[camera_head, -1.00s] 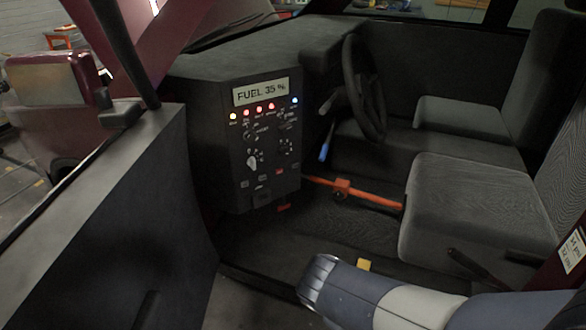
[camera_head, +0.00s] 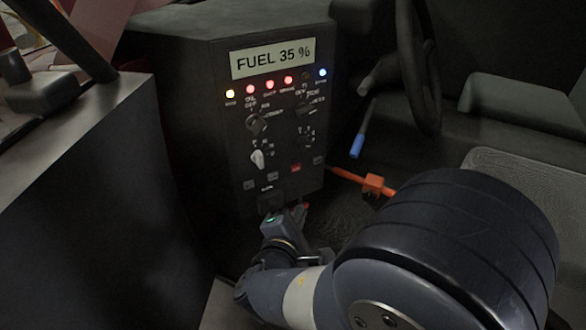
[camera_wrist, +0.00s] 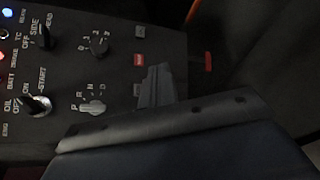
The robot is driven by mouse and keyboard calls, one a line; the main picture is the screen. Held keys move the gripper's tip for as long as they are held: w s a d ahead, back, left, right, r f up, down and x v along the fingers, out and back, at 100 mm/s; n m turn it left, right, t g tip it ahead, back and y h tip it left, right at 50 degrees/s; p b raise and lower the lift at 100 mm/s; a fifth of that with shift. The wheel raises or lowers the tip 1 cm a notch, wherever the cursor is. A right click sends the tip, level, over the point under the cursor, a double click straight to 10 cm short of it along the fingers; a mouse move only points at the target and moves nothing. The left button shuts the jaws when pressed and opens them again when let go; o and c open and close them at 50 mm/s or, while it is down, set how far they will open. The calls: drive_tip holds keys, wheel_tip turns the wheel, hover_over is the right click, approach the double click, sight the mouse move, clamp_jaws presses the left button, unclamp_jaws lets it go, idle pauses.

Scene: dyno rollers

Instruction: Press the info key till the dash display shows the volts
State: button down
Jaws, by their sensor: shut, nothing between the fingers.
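The dash display (camera_head: 270,58) reads "FUEL 35 %" at the top of the dark dash panel (camera_head: 240,130). Below it are a row of lamps, several knobs and small keys. A grey key (camera_head: 250,184), a red key (camera_head: 296,168) and another grey key (camera_head: 318,160) sit low on the panel; their labels are too small to tell which is the info key. My gripper (camera_head: 298,212) is shut and empty, close below the lower panel. In the wrist view my gripper (camera_wrist: 156,78) is beside the red key (camera_wrist: 138,60) and overlaps a grey key (camera_wrist: 138,89); contact cannot be told.
The selector knob (camera_wrist: 94,108) stands out from the panel beside the keys. A blue-handled lever (camera_head: 357,145) and an orange bar (camera_head: 372,185) lie right of the panel. The steering wheel (camera_head: 432,75) is farther right. A dark door (camera_head: 110,190) stands at left.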

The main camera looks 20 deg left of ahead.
sight(273, 176)
drive_tip(key=shift+w+a+y, duration=0.1)
drive_tip(key=shift+a+y, duration=0.2)
drive_tip(key=shift+a, duration=0.1)
drive_tip(key=shift+w+a+p, duration=0.4)
drive_tip(key=shift+w+a, duration=1.05)
drive_tip(key=shift+a, duration=0.25)
drive_tip(key=shift+w+a+p, duration=0.4)
drive_tip(key=shift+w+a, duration=1)
drive_tip(key=shift+a, duration=0.25)
drive_tip(key=shift+w+a, duration=0.25)
drive_tip(key=shift+a, duration=0.05)
